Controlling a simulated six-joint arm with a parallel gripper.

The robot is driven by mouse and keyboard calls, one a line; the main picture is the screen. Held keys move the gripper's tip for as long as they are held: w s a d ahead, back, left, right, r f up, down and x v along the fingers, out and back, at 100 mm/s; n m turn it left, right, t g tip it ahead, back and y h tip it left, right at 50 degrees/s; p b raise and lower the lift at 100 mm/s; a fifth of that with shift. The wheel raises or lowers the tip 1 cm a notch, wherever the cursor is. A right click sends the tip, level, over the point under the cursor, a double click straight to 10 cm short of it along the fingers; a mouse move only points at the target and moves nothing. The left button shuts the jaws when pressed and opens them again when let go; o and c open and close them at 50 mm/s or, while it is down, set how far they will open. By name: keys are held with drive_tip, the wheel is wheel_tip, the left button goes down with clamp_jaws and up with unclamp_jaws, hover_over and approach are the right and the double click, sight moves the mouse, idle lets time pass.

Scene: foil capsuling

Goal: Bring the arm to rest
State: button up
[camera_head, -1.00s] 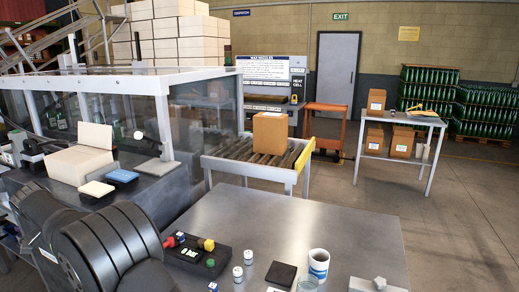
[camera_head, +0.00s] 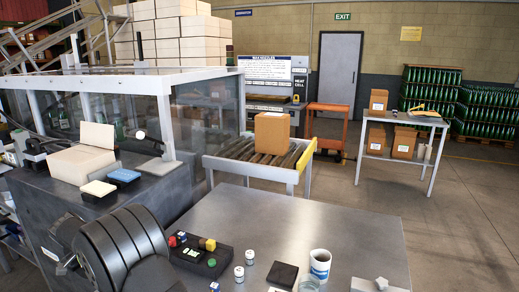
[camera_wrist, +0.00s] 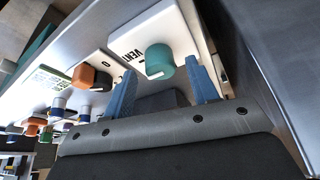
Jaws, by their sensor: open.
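My gripper (camera_wrist: 163,72) shows in the wrist view with its two blue fingers apart. A round teal knob (camera_wrist: 160,61) on a white plate lettered "VENT" (camera_wrist: 126,45) appears beyond and between the fingertips. I see nothing held, and I cannot tell whether a finger touches the knob. In the head view my dark, ribbed arm (camera_head: 125,250) fills the lower left. My gripper is out of that view.
In the wrist view, an orange-brown knob (camera_wrist: 90,78) and several smaller coloured parts lie left of the teal knob. In the head view, the grey table (camera_head: 320,225) bears a black control box (camera_head: 205,266), small jars and a white mug (camera_head: 320,263). Its middle is clear.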

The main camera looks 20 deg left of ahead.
drive_tip(key=shift+x, duration=1.05)
drive_tip(key=shift+s+r+n, duration=0.1)
drive_tip(key=shift+r+n, duration=0.1)
drive_tip(key=shift+n, duration=0.3)
drive_tip(key=shift+d+n+y, duration=0.1)
drive_tip(key=shift+n+y, duration=0.3)
drive_tip(key=shift+n, duration=0.1)
drive_tip(key=n+y, duration=0.1)
drive_tip(key=n, duration=0.1)
drive_tip(key=n+y, duration=0.1)
drive_tip(key=n, duration=0.2)
drive_tip(key=shift+d+n, duration=0.1)
drive_tip(key=shift+n, duration=0.2)
drive_tip(key=n+g+y, duration=0.1)
drive_tip(key=n, duration=0.3)
drive_tip(key=shift+d, duration=0.1)
drive_tip(key=shift+w+n+g+y, duration=0.1)
drive_tip(key=shift+n+g+y, duration=0.3)
drive_tip(key=shift+n, duration=0.75)
drive_tip(key=shift+w+n+g+y, duration=0.1)
drive_tip(key=shift+n+g+y, duration=0.25)
drive_tip(key=shift+n, duration=0.8)
drive_tip(key=shift+n, duration=0.3)
